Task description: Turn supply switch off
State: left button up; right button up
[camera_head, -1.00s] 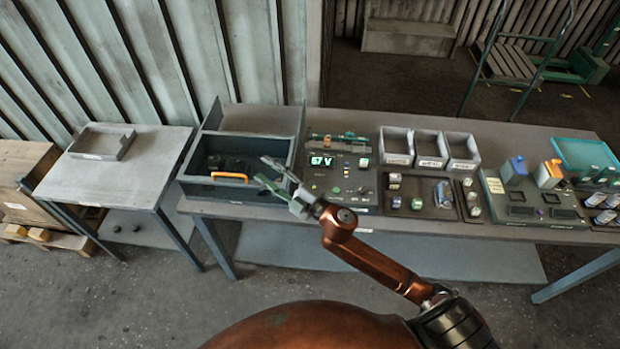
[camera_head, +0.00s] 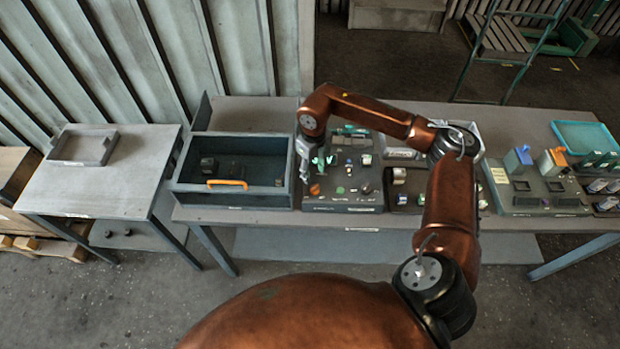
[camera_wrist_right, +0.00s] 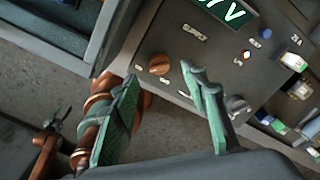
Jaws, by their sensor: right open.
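The supply panel (camera_head: 345,197) is a dark sloped box on the table. The knob also shows in the head view (camera_head: 315,189). My right gripper (camera_head: 318,166) hangs over the panel's left side, pointing down. In the right wrist view its two green fingers (camera_wrist_right: 160,76) are spread, with the knob appearing between and beyond their tips. I cannot tell whether they touch it. My left gripper is out of view.
A dark open drawer box (camera_head: 240,199) with an orange handle stands directly left of the panel. A grey knob (camera_wrist_right: 238,106) and a lit display (camera_wrist_right: 232,10) share the panel face. Another fixture (camera_head: 535,190) is to the right. The small left table (camera_head: 105,185) is mostly clear.

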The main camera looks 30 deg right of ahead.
aim_at(315, 186)
jog(key=f, duration=0.1)
jog(key=s+f, duration=0.1)
jog(key=f, duration=0.1)
jog(key=shift+f+p, duration=0.25)
jog(key=shift+p, duration=0.1)
notch_tip(315, 186, down, 3)
jog(key=shift+w+r, duration=0.1)
jog(key=shift+w, duration=0.05)
jog(key=shift+w+f, duration=0.15)
jog(key=shift+f, duration=0.1)
jog(key=shift+s+r, duration=0.1)
jog(key=shift+s, duration=0.25)
jog(key=shift+w, duration=0.1)
jog(key=shift+c, duration=0.7)
jog(key=shift+w, duration=0.1)
jog(key=c, duration=0.3)
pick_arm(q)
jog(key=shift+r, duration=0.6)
pick_arm(e)
grip_shut()
